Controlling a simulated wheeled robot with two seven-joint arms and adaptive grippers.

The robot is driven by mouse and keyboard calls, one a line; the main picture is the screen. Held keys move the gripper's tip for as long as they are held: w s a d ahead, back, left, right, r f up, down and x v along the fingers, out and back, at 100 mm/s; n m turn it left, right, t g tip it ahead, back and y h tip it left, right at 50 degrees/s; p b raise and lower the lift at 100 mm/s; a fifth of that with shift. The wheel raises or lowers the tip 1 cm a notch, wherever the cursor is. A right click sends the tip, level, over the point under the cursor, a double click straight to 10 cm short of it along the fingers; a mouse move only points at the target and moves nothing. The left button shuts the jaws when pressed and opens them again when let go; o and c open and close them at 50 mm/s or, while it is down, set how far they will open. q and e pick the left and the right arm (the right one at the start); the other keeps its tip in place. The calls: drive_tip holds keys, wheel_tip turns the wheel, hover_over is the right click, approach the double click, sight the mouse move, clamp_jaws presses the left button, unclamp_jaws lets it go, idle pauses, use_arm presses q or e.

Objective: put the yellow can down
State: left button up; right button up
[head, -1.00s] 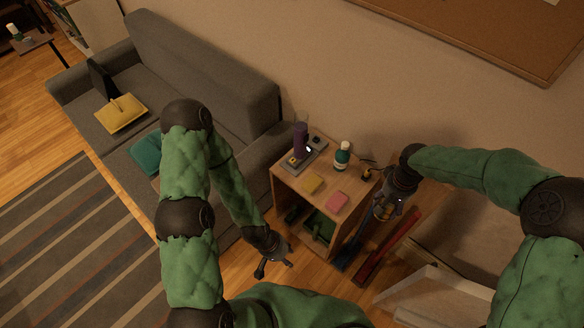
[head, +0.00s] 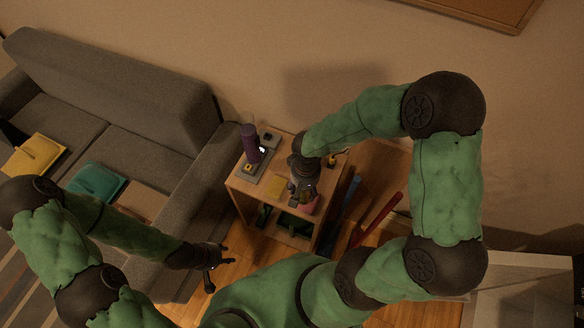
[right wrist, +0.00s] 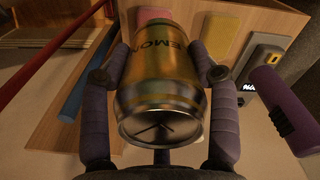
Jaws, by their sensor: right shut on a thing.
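The yellow can (right wrist: 160,62) fills the middle of the right wrist view, with dark "EMON" lettering and a metal end facing the camera. My right gripper (head: 303,196) is shut on it, with one finger on each side. In the head view the gripper is over the front part of the wooden cabinet's top (head: 240,184), near the pink pad (head: 310,207), and mostly hides the can. I cannot tell whether the can touches the top. My left gripper (head: 222,268) is open and empty, low in front of the cabinet, near the sofa's end.
A yellow pad (head: 276,184) lies beside the pink one. A purple cylinder (head: 250,143) stands at the cabinet's back left. A blue bar (head: 350,197) and a red bar (head: 377,218) are right of the cabinet. A grey sofa (head: 130,115) is at left.

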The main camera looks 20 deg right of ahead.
drive_tip(key=shift+w+d+f+b, duration=0.7)
drive_tip(key=shift+w+f+b, duration=0.15)
drive_tip(key=shift+w+f, duration=1.15)
drive_tip(key=shift+w+d+f+b, duration=0.8)
drive_tip(key=shift+w+f, duration=1.05)
drive_tip(key=shift+f, duration=0.2)
drive_tip(key=shift+w+d+f+b, duration=0.65)
drive_tip(key=shift+w+f+b, duration=0.2)
drive_tip(key=shift+w+f, duration=1.15)
drive_tip(key=shift+s+f, duration=0.1)
drive_tip(key=shift+f, duration=0.15)
drive_tip(key=o, duration=1.4)
drive_tip(key=shift+o, duration=0.3)
